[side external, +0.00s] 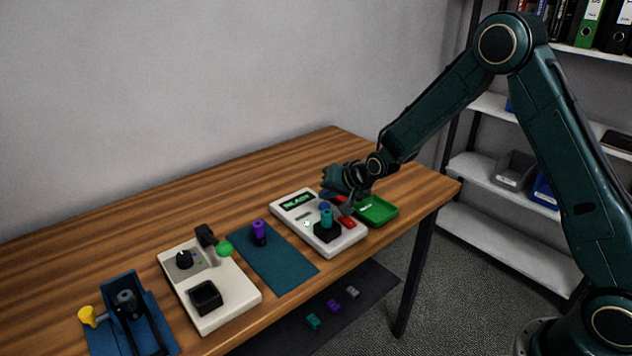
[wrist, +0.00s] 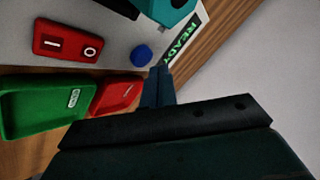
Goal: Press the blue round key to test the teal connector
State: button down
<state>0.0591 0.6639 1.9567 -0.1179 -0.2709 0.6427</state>
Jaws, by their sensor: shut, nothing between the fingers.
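The blue round key (wrist: 141,55) sits on the white tester box (side external: 290,222), beside a display reading READY (wrist: 183,42); it also shows in the side view (side external: 324,206), just behind the teal connector. The teal connector (side external: 326,218) stands upright in a black socket (side external: 327,234) on the box and is cut off at the top of the wrist view (wrist: 172,10). My gripper (wrist: 162,72) is shut and empty, its fingertips close beside the blue key. Whether they touch the key or how high they are, I cannot tell.
A red rocker switch (wrist: 68,42) is on the box. A green tray (side external: 377,209) and a red tray (wrist: 114,96) lie beside it. Left are a teal mat (side external: 275,262) with a purple connector (side external: 259,232), a second white device (side external: 230,294) and a blue fixture (side external: 130,318).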

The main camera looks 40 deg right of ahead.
aim_at(328, 206)
jog(key=shift+f, duration=0.9)
dwell(1.5)
jog(key=shift+r, duration=0.85)
jog(key=shift+r, duration=2.55)
